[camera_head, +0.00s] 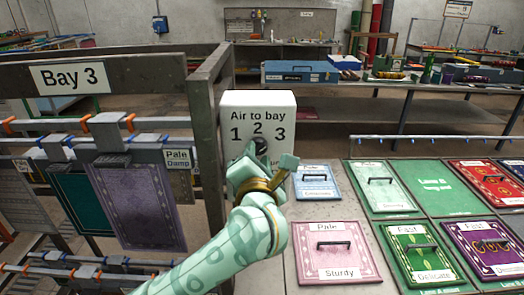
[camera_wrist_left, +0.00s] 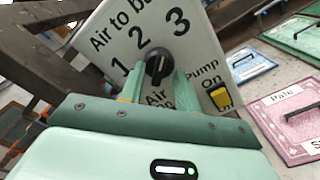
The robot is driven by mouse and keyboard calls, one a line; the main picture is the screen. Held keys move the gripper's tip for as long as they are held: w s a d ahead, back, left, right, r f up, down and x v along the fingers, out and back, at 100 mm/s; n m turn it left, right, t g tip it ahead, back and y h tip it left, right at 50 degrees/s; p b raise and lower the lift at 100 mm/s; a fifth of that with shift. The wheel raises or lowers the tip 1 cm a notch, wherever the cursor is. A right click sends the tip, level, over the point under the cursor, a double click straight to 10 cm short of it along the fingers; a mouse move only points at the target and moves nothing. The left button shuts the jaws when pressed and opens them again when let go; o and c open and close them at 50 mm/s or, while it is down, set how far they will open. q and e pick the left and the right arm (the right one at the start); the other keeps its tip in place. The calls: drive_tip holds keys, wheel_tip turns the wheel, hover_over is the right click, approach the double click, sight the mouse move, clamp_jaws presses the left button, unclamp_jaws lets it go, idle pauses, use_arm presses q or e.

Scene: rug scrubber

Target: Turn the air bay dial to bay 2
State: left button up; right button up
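The air bay dial (camera_wrist_left: 158,67) is a black knob on a white panel (camera_head: 246,104) lettered "Air to bay" with 1, 2 and 3 around the knob. In the head view the dial (camera_head: 261,146) shows just above my left gripper (camera_head: 258,168), which hides the lower panel. In the left wrist view, "Air Stop" is lettered below the knob. I cannot tell surely which mark the knob points to. My left gripper (camera_wrist_left: 157,82) is open, with one finger to each side of the knob and gaps visible; contact is unclear. My right gripper is not in view.
A yellow pump switch (camera_wrist_left: 221,97) sits on the panel, right of the dial. A metal rack marked Bay 3 (camera_head: 73,76) with hanging rugs stands at left. Rug samples with handles (camera_head: 337,250) lie on the table at right. A workbench (camera_head: 330,82) stands behind.

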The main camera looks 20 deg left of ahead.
use_arm(q)
drive_tip(key=shift+w, duration=0.2)
drive_tip(key=shift+s+a+r, duration=0.1)
drive_tip(key=shift+s+r, duration=0.05)
drive_tip(key=c, duration=0.5)
clamp_jaws()
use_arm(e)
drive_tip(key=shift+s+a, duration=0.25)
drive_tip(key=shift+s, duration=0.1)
